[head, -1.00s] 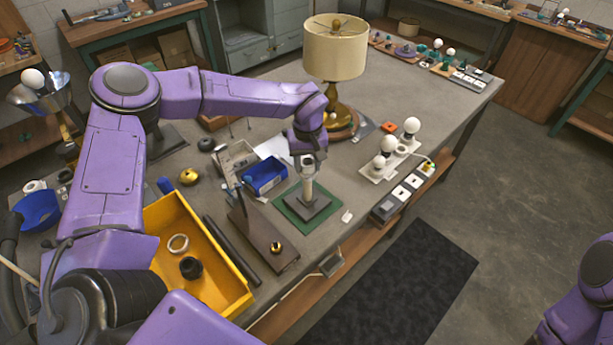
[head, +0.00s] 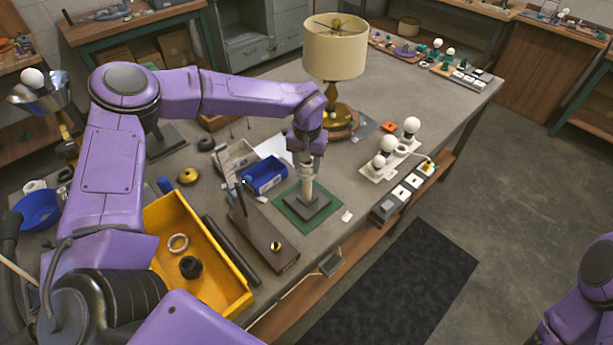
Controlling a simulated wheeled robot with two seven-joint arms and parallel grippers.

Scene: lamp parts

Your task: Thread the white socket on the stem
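My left gripper (head: 306,165) points straight down over the stem (head: 308,188), its fingers around a small pale piece that looks like the white socket (head: 307,170). The fingers look closed on it, though the detail is small. The stem stands upright on a dark grey square base (head: 313,208) on a green mat (head: 294,212). The socket is in line with the top of the stem. Whether it is seated on the thread is hidden by the fingers. My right arm shows only at the lower right edge; its gripper is out of view.
A blue bin (head: 265,177) stands just left of the mat. A brown stand (head: 262,240) and a yellow tray (head: 225,282) lie nearer. A lamp with a cream shade (head: 335,50) stands behind. Bulbs on a white board (head: 378,173) and a switch strip (head: 385,208) are to the right.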

